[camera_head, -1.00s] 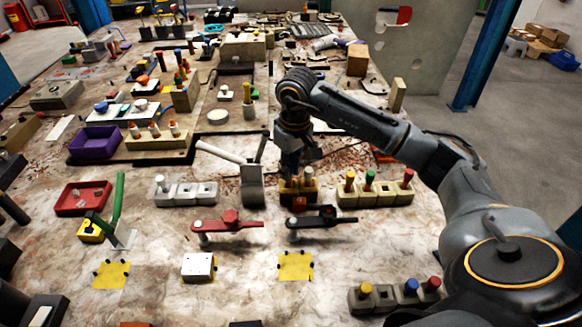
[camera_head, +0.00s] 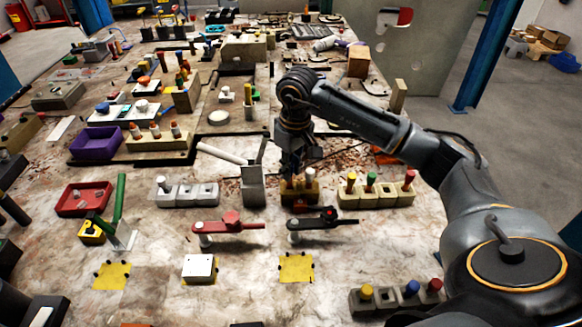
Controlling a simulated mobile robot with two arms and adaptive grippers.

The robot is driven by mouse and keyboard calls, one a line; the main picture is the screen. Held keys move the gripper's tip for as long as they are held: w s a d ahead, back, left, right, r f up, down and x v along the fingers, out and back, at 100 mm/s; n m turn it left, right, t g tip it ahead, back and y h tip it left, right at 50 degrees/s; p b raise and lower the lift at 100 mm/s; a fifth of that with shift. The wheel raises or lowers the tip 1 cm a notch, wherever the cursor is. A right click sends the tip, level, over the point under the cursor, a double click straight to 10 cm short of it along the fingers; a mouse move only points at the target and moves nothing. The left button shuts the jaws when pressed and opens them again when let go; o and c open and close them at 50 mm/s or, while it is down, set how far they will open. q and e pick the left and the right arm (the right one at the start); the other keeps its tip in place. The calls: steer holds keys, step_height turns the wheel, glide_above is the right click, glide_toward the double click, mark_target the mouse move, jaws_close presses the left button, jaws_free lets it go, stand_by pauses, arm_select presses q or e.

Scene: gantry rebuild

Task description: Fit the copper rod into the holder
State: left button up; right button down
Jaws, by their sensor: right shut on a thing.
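My right gripper (camera_head: 291,172) points down just above and behind a tan-brown holder block (camera_head: 300,198) in the middle of the table. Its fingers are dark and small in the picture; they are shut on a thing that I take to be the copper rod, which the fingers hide. Short brown pegs or posts show along the top of the block. I cannot tell whether the rod touches the block or is inside one of its holes. My left gripper is not in view.
A grey upright with a white handle (camera_head: 253,186) is just left of the holder. Red (camera_head: 228,227) and black (camera_head: 323,222) lever clamps stand in front.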

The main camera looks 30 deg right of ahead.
steer(key=shift+s+f+b, duration=0.1)
steer(key=shift+f+b, duration=0.2)
steer(key=shift+f, duration=0.15)
steer(key=shift+r, duration=0.45)
stand_by(0.8)
steer(key=shift+f, duration=0.4)
stand_by(0.5)
steer(key=shift+r, duration=0.4)
stand_by(0.4)
steer(key=shift+f+b, duration=0.4)
steer(key=shift+b, duration=0.1)
steer(key=shift+r, duration=0.4)
stand_by(0.8)
steer(key=c, duration=1.1)
jaws_free()
steer(key=shift+c, duration=0.2)
